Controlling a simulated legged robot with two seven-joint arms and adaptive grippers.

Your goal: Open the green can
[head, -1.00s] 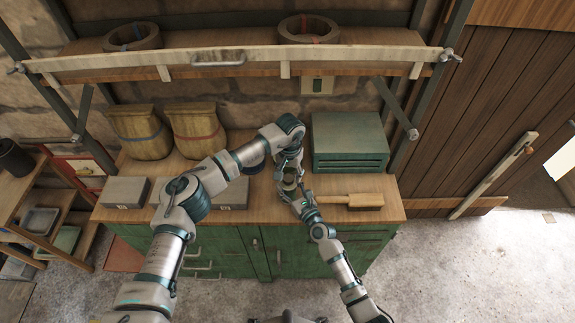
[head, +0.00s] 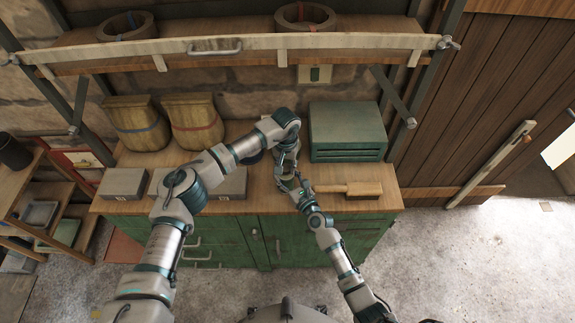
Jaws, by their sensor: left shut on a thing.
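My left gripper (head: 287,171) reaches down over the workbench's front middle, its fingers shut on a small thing. That thing (head: 288,184) is mostly hidden between my two grippers. It is probably the can, but its green colour and its lid cannot be made out. My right gripper (head: 296,189) comes up from the lower right and meets the left one at this small thing. Its fingers are too small and overlapped to tell whether they are open or shut.
The wooden workbench top (head: 385,205) holds a green metal box (head: 347,130), a wooden-handled brush (head: 350,189), two brown sacks (head: 193,122) and grey blocks (head: 124,184). A dark round thing sits behind my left wrist. A shelf (head: 240,62) overhangs the back.

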